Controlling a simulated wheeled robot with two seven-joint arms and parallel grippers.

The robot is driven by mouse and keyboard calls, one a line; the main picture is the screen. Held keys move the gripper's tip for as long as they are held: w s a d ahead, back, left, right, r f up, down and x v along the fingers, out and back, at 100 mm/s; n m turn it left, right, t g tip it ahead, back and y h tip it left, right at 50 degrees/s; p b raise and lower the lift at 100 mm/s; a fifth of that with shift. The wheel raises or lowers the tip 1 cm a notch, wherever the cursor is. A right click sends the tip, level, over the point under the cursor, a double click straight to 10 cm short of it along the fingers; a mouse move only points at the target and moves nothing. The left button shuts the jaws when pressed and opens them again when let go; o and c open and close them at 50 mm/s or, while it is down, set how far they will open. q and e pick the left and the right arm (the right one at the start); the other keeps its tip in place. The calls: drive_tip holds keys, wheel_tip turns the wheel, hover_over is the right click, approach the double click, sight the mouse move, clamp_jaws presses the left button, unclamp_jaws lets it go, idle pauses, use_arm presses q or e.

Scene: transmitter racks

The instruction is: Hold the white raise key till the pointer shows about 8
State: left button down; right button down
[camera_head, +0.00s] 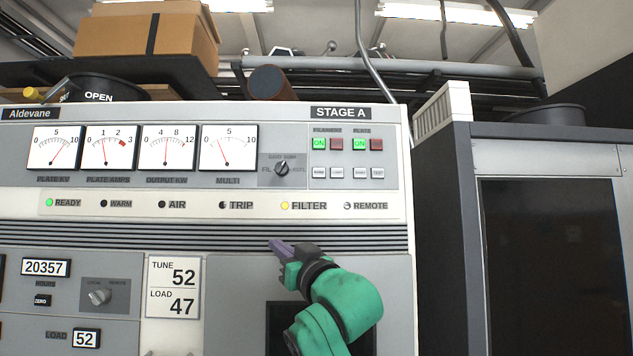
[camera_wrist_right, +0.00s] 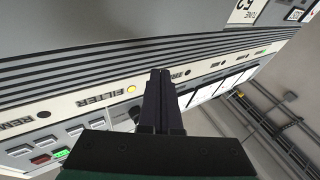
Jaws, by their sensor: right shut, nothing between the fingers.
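Several small white keys (camera_head: 319,172) sit in a row below the lit green ON buttons on the STAGE A panel; their labels are too small to read, so I cannot tell which one is raise. Four-sided white meters stand to the left: the PLATE KV meter (camera_head: 55,148) has its pointer right of 5, and the MULTI meter (camera_head: 228,148) has its pointer left of 5. My right gripper (camera_head: 272,245) is shut and empty in front of the dark vent slats, below and left of the keys. It also shows in the right wrist view (camera_wrist_right: 160,72). My left gripper is not in view.
A selector knob (camera_head: 282,169) stands between the MULTI meter and the keys. The yellow FILTER lamp (camera_head: 285,206) and green READY lamp (camera_head: 49,203) are lit. A dark cabinet (camera_head: 548,230) stands to the right. The panel face around the keys is unobstructed.

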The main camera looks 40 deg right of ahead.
sight(322, 174)
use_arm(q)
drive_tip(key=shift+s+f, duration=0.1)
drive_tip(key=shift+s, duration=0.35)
use_arm(e)
drive_tip(key=s+d+r+t, duration=0.1)
drive_tip(key=s+r+t, duration=0.1)
drive_tip(key=s+r, duration=0.3)
drive_tip(key=s+d+r+m+t+h, duration=0.1)
drive_tip(key=s+r, duration=0.4)
drive_tip(key=r, duration=0.5)
drive_tip(key=shift+d+t, duration=0.4)
drive_tip(key=shift+d, duration=0.1)
drive_tip(key=shift+r, duration=0.1)
